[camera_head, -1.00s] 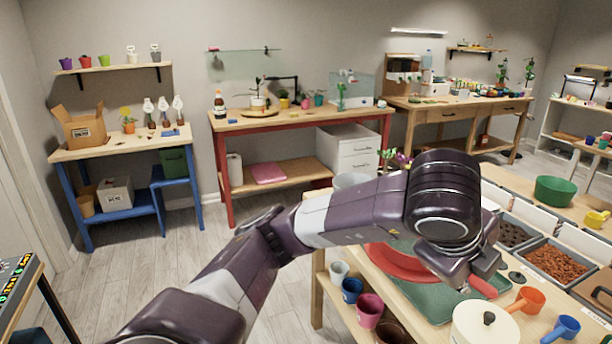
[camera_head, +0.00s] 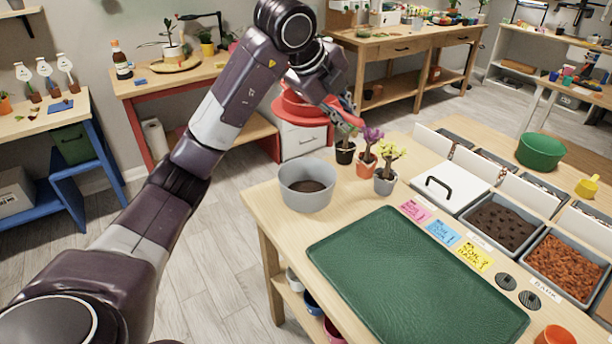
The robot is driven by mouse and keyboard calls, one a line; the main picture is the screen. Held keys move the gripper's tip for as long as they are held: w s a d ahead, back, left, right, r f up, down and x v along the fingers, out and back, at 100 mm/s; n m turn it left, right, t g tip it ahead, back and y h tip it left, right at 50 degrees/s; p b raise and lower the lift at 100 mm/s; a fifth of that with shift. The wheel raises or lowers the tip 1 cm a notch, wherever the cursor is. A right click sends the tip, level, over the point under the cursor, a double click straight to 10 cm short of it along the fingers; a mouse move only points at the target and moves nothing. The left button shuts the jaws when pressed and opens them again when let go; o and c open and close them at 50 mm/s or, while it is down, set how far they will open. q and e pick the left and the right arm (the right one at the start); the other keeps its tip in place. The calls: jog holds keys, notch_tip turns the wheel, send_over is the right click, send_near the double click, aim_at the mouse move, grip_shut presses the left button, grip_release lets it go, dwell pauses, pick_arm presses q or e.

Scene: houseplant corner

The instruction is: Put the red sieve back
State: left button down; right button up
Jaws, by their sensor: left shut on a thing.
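The red sieve (camera_head: 298,112) is in the air beyond the far left corner of the potting table (camera_head: 262,203), in front of the white drawer cabinet (camera_head: 303,142). My left gripper (camera_head: 346,107) is shut on the sieve near its right side, where its handle shows in part. My left arm covers some of the view around it, and the sieve's far side is partly hidden. My right gripper is not in view.
A green mat (camera_head: 410,275) lies bare on the table. Behind it stand a grey pot with soil (camera_head: 306,188) and three small potted plants (camera_head: 367,160). Bins of soil (camera_head: 502,225) and bark (camera_head: 565,265) are at right. A red-framed bench (camera_head: 130,88) stands behind my arm.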

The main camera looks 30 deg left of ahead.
pick_arm(q)
jog(key=shift+w+a+f+m, duration=0.15)
jog(key=shift+w+a+f, duration=0.05)
jog(key=shift+a, duration=0.3)
jog(key=shift+w+a+f+m, duration=0.15)
jog(key=shift+w+a+f, duration=0.05)
jog(key=shift+a, duration=0.25)
notch_tip(320, 180, down, 19)
jog(key=p, duration=0.2)
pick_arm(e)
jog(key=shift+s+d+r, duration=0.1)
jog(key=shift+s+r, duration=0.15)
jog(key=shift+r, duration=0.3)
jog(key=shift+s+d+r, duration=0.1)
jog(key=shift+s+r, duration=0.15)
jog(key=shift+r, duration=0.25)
pick_arm(q)
jog(key=shift+w+a, duration=0.1)
jog(key=shift+f+b, duration=0.45)
jog(key=shift+f, duration=0.1)
jog(key=c, duration=1.9)
grip_release()
jog(key=shift+c, duration=0.2)
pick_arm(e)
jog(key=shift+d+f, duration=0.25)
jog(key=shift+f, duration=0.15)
